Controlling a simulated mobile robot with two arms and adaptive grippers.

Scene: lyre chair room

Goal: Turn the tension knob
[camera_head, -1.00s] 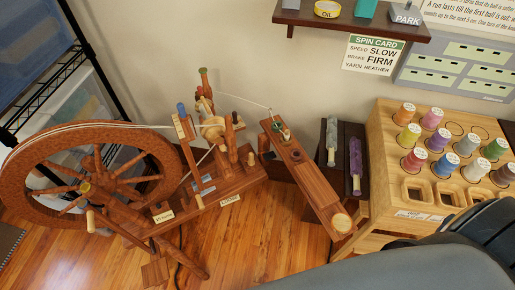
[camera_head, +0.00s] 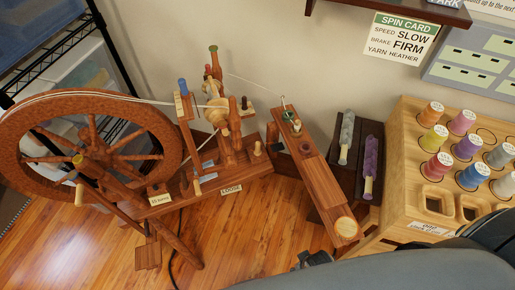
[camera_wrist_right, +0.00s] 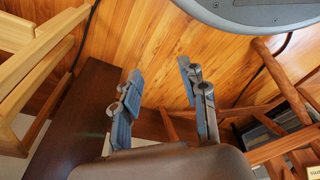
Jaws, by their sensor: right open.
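The wooden spinning wheel (camera_head: 22,165) stands at the left in the head view. Another label (camera_head: 160,199) is too small to read surely. I cannot tell which piece is the tension knob. My right gripper (camera_wrist_right: 160,70) is open and empty in the right wrist view, over the floor, apart from the wheel. My left gripper is out of view.
A narrow wooden stand (camera_head: 323,186) rises right of the wheel. Beside it are a dark bench (camera_head: 369,145) with grey and purple fibre rolls and a pale rack (camera_head: 405,170) of several thread cones. A spin card (camera_head: 400,38) hangs behind. Open floor (camera_head: 235,240) lies in front.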

